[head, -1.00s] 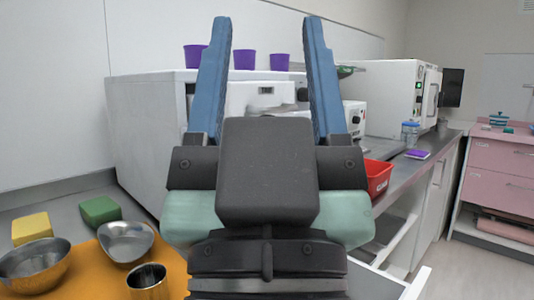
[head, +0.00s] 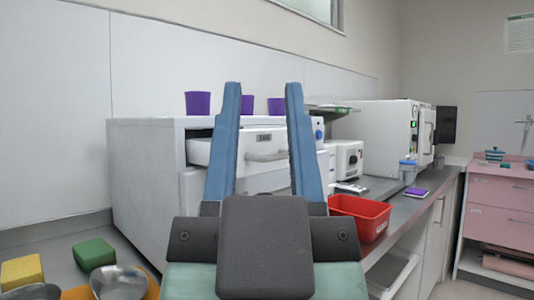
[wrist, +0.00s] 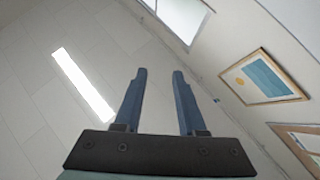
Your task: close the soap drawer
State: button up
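A white drawer (head: 225,153) with a bar handle (head: 266,156) and a small label too small to read stands pulled out from the white cabinet (head: 150,175). A dark gap shows above its left side. I take it for the soap drawer, though I cannot confirm this or see its contents. My gripper (head: 265,90) is open and empty, its blue fingers pointing up in front of the drawer in the head view and covering part of its front. In the wrist view my gripper (wrist: 159,72) points at the ceiling and upper wall, with nothing between the fingers.
Several purple cups, one at the left (head: 198,102), stand on the cabinet. A red bin (head: 360,217) sits on the counter to the right. Below it, a white pulled-out tray or drawer (head: 396,270) projects. Metal bowls (head: 120,284) and a green block (head: 94,254) are lower left.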

jog(key=w+g+y+p, duration=0.1)
jog(key=p, duration=0.2)
jog(key=w+m+g+y+p, duration=0.1)
jog(key=w+p, duration=0.1)
jog(key=p, duration=0.2)
jog(key=shift+w+a, duration=0.1)
jog(key=shift+w, duration=0.2)
grip_shut()
jog(key=d+f+m+g+p, duration=0.4)
jog(key=m+p, duration=0.8)
jog(key=p, duration=0.7)
jog(key=m+g+h+p, duration=0.2)
jog(key=m+p, duration=0.4)
jog(key=p, duration=0.4)
send_near(287, 157)
jog(key=w+d, duration=0.2)
jog(key=d, duration=0.1)
jog(key=shift+w+a+r+p, duration=0.15)
jog(key=shift+w+a+p, duration=0.6)
jog(key=shift+w, duration=0.2)
jog(key=shift+w+a+r+p, duration=0.1)
jog(key=shift+w+a+p, duration=0.55)
jog(key=shift+w+a, duration=0.25)
